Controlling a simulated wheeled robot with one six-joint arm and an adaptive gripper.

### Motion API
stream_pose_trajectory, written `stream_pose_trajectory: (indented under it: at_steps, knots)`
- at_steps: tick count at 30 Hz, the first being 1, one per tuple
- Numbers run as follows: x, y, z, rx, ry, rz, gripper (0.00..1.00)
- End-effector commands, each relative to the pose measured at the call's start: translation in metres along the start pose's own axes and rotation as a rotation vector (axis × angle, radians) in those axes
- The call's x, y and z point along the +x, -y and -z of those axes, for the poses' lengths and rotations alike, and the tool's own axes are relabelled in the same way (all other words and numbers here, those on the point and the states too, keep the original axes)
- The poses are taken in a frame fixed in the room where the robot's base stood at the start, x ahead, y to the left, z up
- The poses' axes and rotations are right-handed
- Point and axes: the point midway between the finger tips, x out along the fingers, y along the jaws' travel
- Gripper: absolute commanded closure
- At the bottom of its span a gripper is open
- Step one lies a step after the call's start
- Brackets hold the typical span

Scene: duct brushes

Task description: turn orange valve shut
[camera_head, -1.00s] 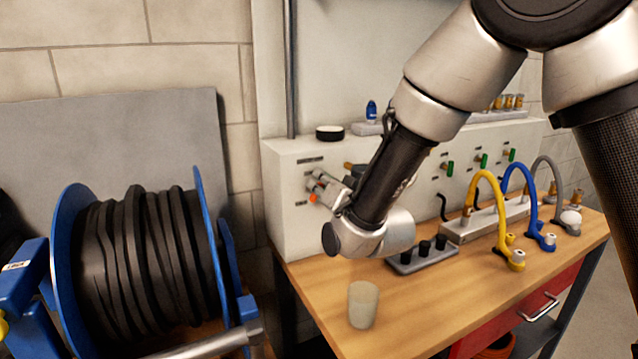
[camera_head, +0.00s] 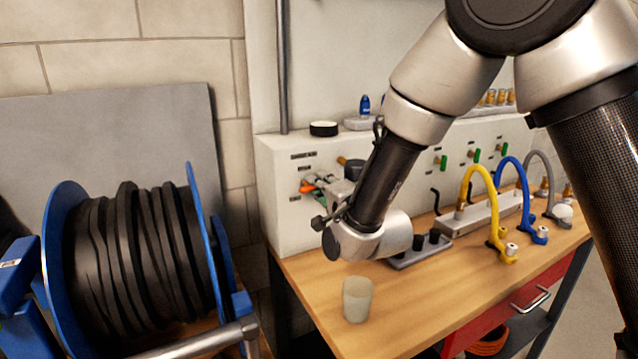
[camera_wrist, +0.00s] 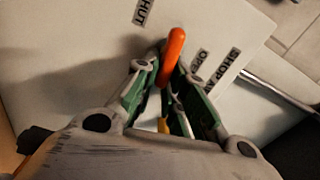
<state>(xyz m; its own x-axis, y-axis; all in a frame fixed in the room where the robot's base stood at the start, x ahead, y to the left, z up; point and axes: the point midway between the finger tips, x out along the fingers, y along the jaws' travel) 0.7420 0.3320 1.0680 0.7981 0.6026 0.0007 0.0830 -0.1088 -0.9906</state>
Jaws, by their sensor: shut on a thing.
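The orange valve handle (camera_wrist: 172,56) shows in the wrist view between the two fingers of my gripper (camera_wrist: 168,90), which is shut on it. The handle's tip sticks out past the fingertips, between a label ending in "HUT" and a label starting "OPE". Its base is partly hidden by the fingers. In the head view a bit of the orange handle (camera_head: 307,187) shows at the left of the white panel, just beside my gripper (camera_head: 317,184). My wrist hides part of the panel there.
The white panel (camera_head: 283,215) stands at the back of the wooden bench (camera_head: 420,300). A pale cup (camera_head: 357,300) stands near the bench's front left. Yellow, blue and grey hoses (camera_head: 465,195) stand at right. A blue cable reel (camera_head: 62,260) is at left.

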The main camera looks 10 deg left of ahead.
Motion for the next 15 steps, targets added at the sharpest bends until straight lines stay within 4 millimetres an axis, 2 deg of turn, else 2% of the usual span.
stream_pose_trajectory:
  at_steps: [6, 15]
  knots:
    - [-0.0005, -0.0037, 0.0002, 0.099, -0.001, -0.003, 1.00]
    - [-0.0005, -0.0051, 0.0000, 0.151, -0.001, -0.003, 1.00]
